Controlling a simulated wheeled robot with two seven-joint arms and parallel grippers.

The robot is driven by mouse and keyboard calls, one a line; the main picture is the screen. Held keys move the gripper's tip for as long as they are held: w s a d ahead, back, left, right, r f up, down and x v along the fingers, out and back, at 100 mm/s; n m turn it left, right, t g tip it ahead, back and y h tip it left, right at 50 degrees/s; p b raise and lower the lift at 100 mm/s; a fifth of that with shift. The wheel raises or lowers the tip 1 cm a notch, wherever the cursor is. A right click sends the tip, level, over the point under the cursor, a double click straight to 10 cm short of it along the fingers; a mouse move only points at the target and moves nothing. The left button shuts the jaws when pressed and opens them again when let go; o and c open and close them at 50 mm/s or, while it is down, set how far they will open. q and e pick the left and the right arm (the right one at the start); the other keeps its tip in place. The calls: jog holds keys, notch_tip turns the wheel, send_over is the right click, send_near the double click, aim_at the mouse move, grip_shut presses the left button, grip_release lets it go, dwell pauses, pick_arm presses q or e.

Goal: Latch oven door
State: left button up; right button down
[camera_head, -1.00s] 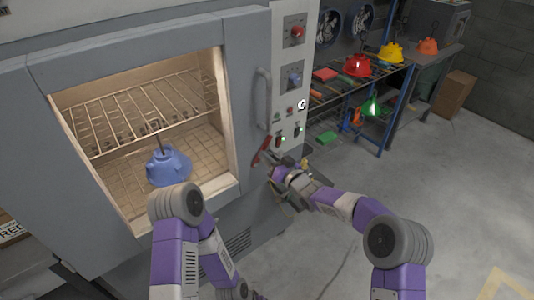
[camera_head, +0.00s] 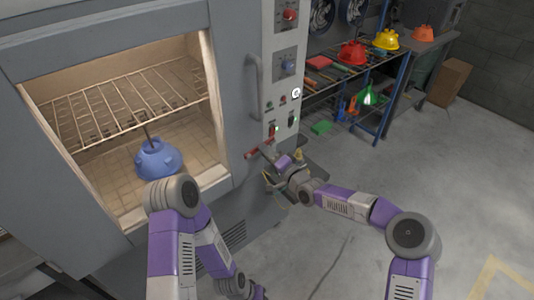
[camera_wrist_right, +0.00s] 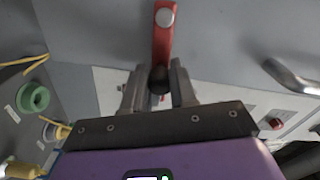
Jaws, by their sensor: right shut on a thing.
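The grey oven door (camera_head: 228,80) has a large window and a curved vertical handle (camera_head: 253,88). It looks shut, or nearly so; I cannot tell if it is latched. The red latch lever (camera_head: 258,150) slants beside the door's lower right edge. In the right wrist view, the red lever (camera_wrist_right: 163,42) has a silver pivot at the top and a dark end between my fingers. My right gripper (camera_wrist_right: 159,86) is shut on that dark end. In the head view, my right gripper (camera_head: 270,171) is beside the lever. My left arm crosses the lower front, its gripper out of view.
A control panel (camera_head: 284,75) with switches stands right of the door. A shelf (camera_head: 345,88) with coloured hoods and tools is further right. The floor on the right is clear.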

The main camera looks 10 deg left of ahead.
jog(key=shift+f+m, duration=0.35)
jog(key=shift+m, duration=0.15)
jog(key=c, duration=0.9)
grip_release()
jog(key=v, duration=0.7)
jog(key=shift+s+d+p, duration=0.2)
jog(key=shift+d+p, duration=0.05)
jog(key=shift+p, duration=0.2)
